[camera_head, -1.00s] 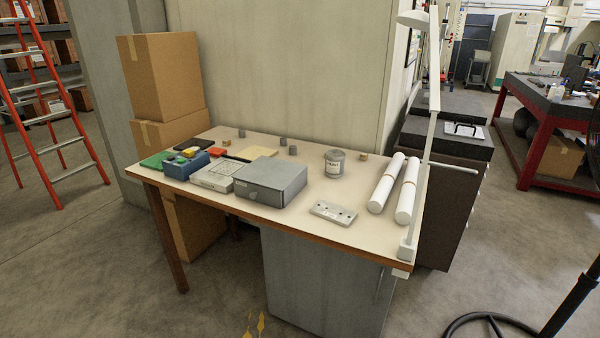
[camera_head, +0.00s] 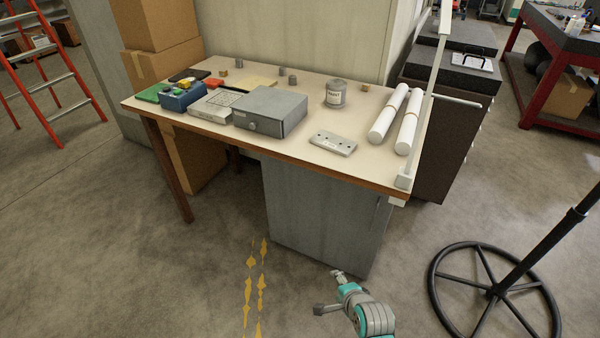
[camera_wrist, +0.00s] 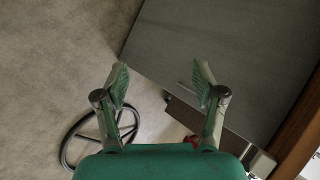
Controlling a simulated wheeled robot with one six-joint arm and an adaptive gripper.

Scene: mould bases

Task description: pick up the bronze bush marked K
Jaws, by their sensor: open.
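Several small cylinders and blocks stand on the table (camera_head: 290,138), and the marking K cannot be read on any of them. Two look brown or bronze: a small piece (camera_head: 224,72) at the back left and another small piece (camera_head: 365,87) right of the grey can. Grey cylinders stand at the back: one (camera_head: 241,61) at the left, and two close together (camera_head: 282,71) near the middle. My gripper (camera_head: 328,291) is low in front of the grey cabinet, below the tabletop and well away from these pieces. In the wrist view it is open and empty (camera_wrist: 159,78).
A grey box (camera_head: 270,112), a labelled can (camera_head: 336,94), a drilled plate (camera_head: 333,143) and white rolls (camera_head: 388,115) occupy the table. A white lamp post (camera_head: 424,110) rises at its right edge. The cabinet (camera_head: 325,215) is under the table. A wheeled-looking black stand (camera_head: 492,292) is at right.

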